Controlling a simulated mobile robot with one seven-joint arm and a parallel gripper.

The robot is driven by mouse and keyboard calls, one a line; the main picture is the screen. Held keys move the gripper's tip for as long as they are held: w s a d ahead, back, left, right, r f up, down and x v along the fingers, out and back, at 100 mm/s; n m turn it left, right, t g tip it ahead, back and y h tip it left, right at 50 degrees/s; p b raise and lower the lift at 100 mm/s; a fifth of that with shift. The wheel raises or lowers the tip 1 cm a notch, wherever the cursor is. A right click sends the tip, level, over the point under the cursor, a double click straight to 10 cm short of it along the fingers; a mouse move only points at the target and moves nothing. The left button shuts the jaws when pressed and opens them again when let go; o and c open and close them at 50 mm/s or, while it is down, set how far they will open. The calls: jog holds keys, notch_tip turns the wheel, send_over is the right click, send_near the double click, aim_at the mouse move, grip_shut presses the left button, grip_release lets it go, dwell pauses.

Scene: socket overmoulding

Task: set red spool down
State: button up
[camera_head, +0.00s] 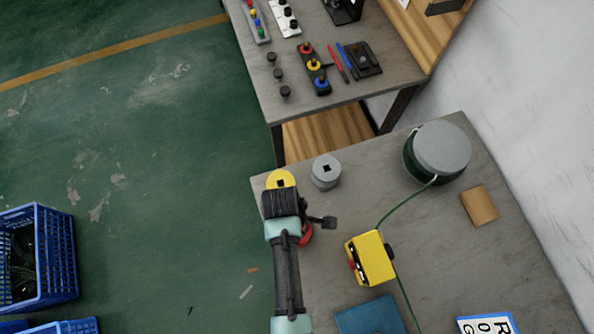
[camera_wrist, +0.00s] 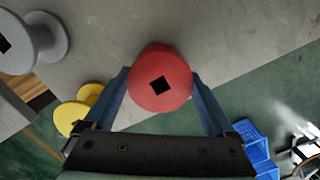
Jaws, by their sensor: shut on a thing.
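The red spool (camera_wrist: 160,82) is between the two blue fingers of my gripper (camera_wrist: 161,92) in the wrist view, its round face with a square hole turned to the camera. My gripper is shut on it. In the head view only a sliver of the red spool (camera_head: 307,235) shows beside my wrist, which hides the rest. The spool is over or on the grey table (camera_head: 440,285), near its left edge; I cannot tell whether it touches the surface.
A yellow spool (camera_head: 281,178) and a grey spool (camera_head: 326,172) stand close by. A yellow device (camera_head: 370,258) sits to the right, with a green cable running to a large reel (camera_head: 438,152). A blue mat (camera_head: 370,315) lies in front. Blue crates (camera_head: 38,255) stand on the floor.

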jog(key=shift+f, duration=0.2)
jog(key=o, duration=1)
jog(key=shift+o, duration=0.2)
jog(key=shift+r, duration=0.1)
